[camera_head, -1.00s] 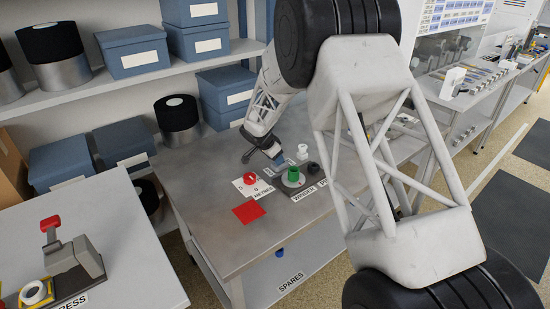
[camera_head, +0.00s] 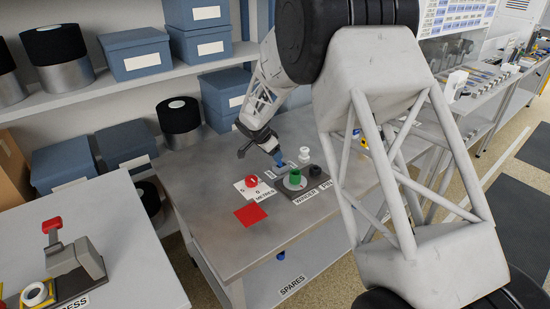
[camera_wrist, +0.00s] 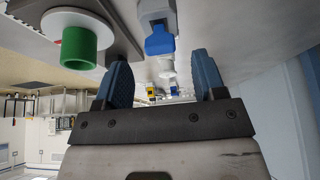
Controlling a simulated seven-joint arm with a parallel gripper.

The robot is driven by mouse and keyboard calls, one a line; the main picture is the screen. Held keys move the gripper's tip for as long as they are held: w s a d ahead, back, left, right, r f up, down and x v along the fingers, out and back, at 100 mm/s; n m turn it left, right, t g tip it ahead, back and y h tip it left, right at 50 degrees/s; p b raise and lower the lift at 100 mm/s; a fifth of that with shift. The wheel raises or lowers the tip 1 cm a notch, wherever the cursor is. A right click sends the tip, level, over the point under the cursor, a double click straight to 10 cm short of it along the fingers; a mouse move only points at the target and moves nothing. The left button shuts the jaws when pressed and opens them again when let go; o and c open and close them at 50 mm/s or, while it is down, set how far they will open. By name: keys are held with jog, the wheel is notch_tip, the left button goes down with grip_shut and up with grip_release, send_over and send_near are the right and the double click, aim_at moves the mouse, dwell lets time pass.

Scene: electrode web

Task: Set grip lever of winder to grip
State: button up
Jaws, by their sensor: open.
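The winder (camera_head: 308,187) is a dark grey plate on the metal table, with a green core (camera_head: 294,176) on a white disc. In the wrist view the green core (camera_wrist: 79,48) is at upper left. The grip lever (camera_wrist: 159,42), a blue-ended piece on a pale block, shows at top centre, ahead of the gap between my fingers and apart from them. In the head view I cannot separate the lever from my blue fingers. My gripper (camera_wrist: 162,80) is open and empty; in the head view it (camera_head: 281,158) is tilted down just behind the winder.
A white knobbed part (camera_head: 305,154) and a black knob (camera_head: 315,170) stand close to the winder. A metres card with a red knob (camera_head: 251,181) and a red square (camera_head: 251,214) lie to the left. The table's front left is clear. Blue boxes (camera_head: 224,95) stand behind.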

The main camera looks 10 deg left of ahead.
jog(key=shift+v, duration=1.35)
jog(key=s+d+r+n+g+y, duration=0.1)
jog(key=s+d+r+n, duration=0.3)
jog(key=s+d+r, duration=1.7)
jog(key=s+d+n+y, duration=0.1)
jog(key=s+d, duration=0.3)
jog(key=s, duration=0.7)
jog(key=s+d+n, duration=0.2)
jog(key=s+d, duration=0.2)
jog(key=s, duration=0.7)
jog(key=s+d+n+y, duration=0.1)
jog(key=s+d, duration=0.4)
jog(key=s, duration=0.6)
jog(key=shift+s+f+n+y, duration=0.25)
jog(key=shift+f+n+y, duration=0.05)
jog(key=shift+n, duration=0.1)
